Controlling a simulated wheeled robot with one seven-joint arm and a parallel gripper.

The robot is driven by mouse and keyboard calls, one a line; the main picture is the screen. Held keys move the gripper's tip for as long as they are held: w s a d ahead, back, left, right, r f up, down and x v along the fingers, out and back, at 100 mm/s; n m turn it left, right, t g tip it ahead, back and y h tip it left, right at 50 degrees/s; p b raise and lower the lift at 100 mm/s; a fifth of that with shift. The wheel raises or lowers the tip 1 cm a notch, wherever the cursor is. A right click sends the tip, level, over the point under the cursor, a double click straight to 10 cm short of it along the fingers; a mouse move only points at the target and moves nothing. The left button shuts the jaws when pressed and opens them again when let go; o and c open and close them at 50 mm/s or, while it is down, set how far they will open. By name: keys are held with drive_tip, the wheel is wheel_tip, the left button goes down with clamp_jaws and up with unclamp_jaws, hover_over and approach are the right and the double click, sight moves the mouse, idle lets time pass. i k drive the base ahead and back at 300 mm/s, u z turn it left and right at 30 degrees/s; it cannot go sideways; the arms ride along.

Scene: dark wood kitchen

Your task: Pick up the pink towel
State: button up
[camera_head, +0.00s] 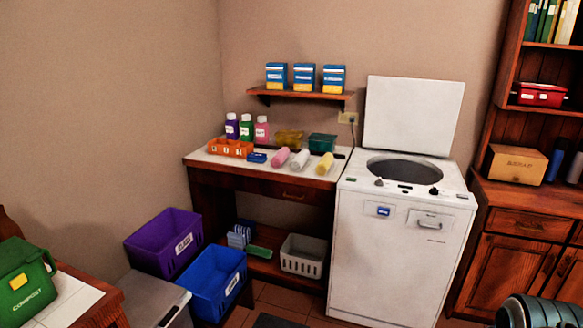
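The pink towel (280,157) appears as a small rolled bundle lying on the white top of the wooden desk (335,181). It lies left of a white roll (300,159) and a yellow roll (324,164).
An orange crate (231,148), several bottles (246,127) and a green bin (321,143) stand on the desk. A white washer (400,240) with its lid up adjoins it on the right. Purple (165,243) and blue (214,282) bins stand at lower left.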

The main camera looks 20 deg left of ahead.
sight(276, 162)
drive_tip(key=u, duration=1.3)
drive_tip(key=i, duration=1.05)
drive_tip(key=u, duration=0.35)
drive_tip(key=i, duration=1)
drive_tip(key=z, duration=1)
drive_tip(key=i, duration=0.6)
drive_tip(key=z, duration=0.6)
